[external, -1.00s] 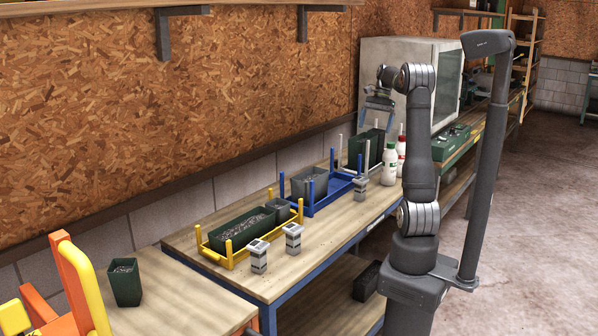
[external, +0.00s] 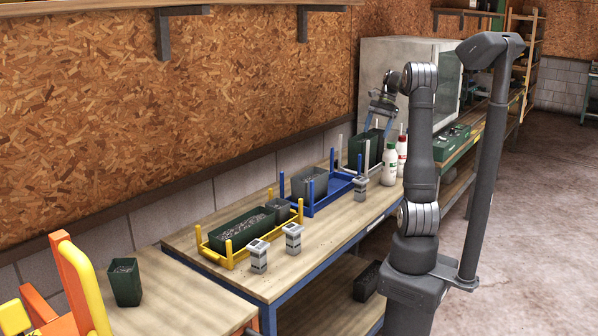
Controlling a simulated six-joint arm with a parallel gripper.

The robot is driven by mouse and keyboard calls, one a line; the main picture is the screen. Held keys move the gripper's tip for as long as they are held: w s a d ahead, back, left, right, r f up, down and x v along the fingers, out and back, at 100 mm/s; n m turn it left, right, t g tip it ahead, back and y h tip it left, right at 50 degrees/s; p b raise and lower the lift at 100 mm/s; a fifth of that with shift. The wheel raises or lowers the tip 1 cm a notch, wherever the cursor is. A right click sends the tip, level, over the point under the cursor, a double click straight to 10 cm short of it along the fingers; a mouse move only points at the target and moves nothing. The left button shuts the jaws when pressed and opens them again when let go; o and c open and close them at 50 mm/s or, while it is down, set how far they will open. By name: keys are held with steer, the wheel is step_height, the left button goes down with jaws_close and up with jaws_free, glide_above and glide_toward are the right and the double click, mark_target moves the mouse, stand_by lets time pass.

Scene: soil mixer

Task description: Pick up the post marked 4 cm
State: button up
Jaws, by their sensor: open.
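Three short grey posts with lighter bands stand upright on the wooden bench. Two are near each other at the front of the yellow rack: the left post (external: 258,257) and the right post (external: 293,239). The third post (external: 360,189) stands farther back, beside the blue rack. The markings are too small to read, so I cannot tell which is the 4 cm one. My gripper (external: 377,131) is open, its bluish fingers pointing down near the dark green pot (external: 365,150) at the bench's far end. It is apart from all three posts.
The yellow rack (external: 229,263) holds a long green planter (external: 241,237) and a small grey pot (external: 279,207). The blue rack (external: 327,205) holds a grey pot (external: 309,182). White bottles (external: 389,165) stand near my arm. A pale cabinet (external: 378,58) is behind the gripper.

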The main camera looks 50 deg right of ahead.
steer(key=s+a+f+m+t+y, duration=0.1)
steer(key=s+a+f+m+t, duration=0.4)
steer(key=s+f+t, duration=0.1)
steer(key=m+t+h, duration=0.6)
steer(key=m+h, duration=0.1)
steer(key=m, duration=0.6)
glide_toward(362, 179)
steer(key=shift+t, duration=0.3)
steer(key=x, duration=0.7)
steer(key=shift+a+f, duration=0.1)
steer(key=shift+f, duration=0.05)
steer(key=shift+f+x, duration=0.15)
steer(key=shift+x, duration=1.2)
steer(key=shift+f+x, duration=0.15)
steer(key=shift+x, duration=1.15)
steer(key=shift+s, duration=0.1)
steer(key=c, duration=1.1)
steer(key=shift+r, duration=0.15)
